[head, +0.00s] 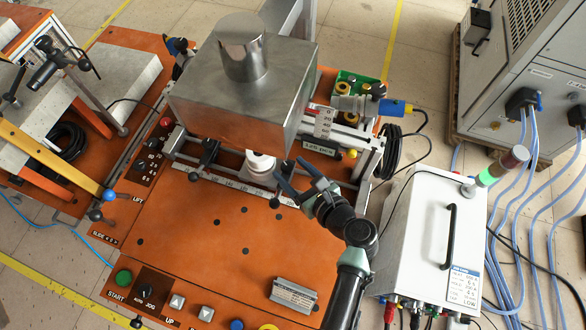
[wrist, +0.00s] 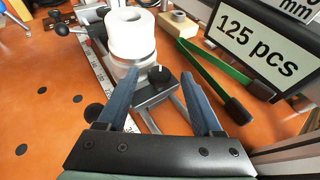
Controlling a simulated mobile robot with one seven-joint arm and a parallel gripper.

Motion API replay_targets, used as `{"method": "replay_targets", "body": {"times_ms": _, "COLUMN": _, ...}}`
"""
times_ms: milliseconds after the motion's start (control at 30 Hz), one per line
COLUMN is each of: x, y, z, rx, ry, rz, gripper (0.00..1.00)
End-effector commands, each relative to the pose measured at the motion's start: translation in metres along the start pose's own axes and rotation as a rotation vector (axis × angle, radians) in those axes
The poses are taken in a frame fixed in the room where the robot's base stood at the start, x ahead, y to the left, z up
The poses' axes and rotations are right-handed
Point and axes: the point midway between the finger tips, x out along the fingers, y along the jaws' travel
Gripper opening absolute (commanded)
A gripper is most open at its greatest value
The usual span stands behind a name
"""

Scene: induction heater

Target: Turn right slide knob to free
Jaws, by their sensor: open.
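The right slide knob (wrist: 158,76) is a small black knob on a silver slide block, just right of a white cylinder, in the wrist view. In the head view, what looks like it (head: 287,167) is a dark shape close to my fingertips, partly hard to make out. My gripper (head: 289,172) is open above the orange bench, right of the white cylinder (head: 260,167). In the wrist view, my blue fingers (wrist: 159,62) point toward the block, one on each side of the knob in the picture. I cannot tell whether they touch it.
A ruler rail (wrist: 100,68) runs left of the block.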

Motion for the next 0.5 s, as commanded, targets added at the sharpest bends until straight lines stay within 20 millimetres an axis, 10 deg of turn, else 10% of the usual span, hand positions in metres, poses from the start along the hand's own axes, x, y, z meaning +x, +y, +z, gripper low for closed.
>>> {"method": "replay_targets", "body": {"times_ms": 200, "x": 0.0003, "y": 0.0001, "z": 0.0001, "rx": 0.0, "ry": 0.0, "rz": 0.0, "gripper": 0.67}}
{"method": "replay_targets", "body": {"times_ms": 500, "x": 0.0, "y": 0.0001, "z": 0.0001, "rx": 0.0, "ry": 0.0, "rz": 0.0, "gripper": 0.13}}
